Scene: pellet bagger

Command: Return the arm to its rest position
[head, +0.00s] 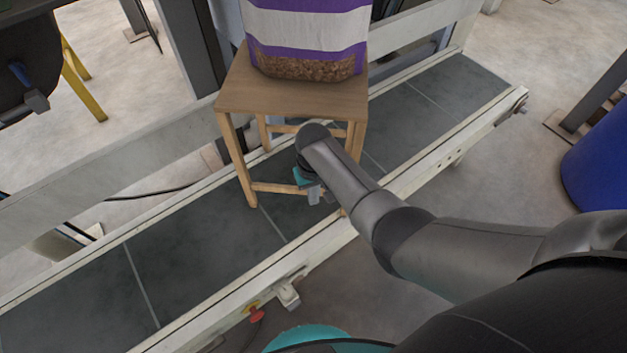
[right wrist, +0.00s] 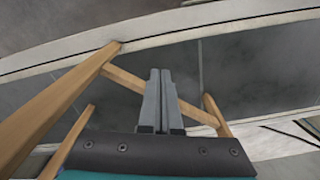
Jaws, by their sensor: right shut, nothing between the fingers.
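My right arm reaches in from the lower right in the head view. Its gripper (head: 314,194) points down in front of the wooden stool (head: 290,99), near its legs and above the conveyor. In the right wrist view my right gripper (right wrist: 160,73) is shut and empty, with its two grey fingers together. The stool's legs (right wrist: 60,97) show on both sides of it there. I cannot tell whether the gripper touches the stool. My left gripper is not in view.
A purple and white pellet bag (head: 308,35) stands upright on the stool. The stool stands on the dark conveyor belt (head: 195,255) with pale side rails. A red button (head: 257,315) is on the near rail. A blue barrel (head: 600,165) stands at the right.

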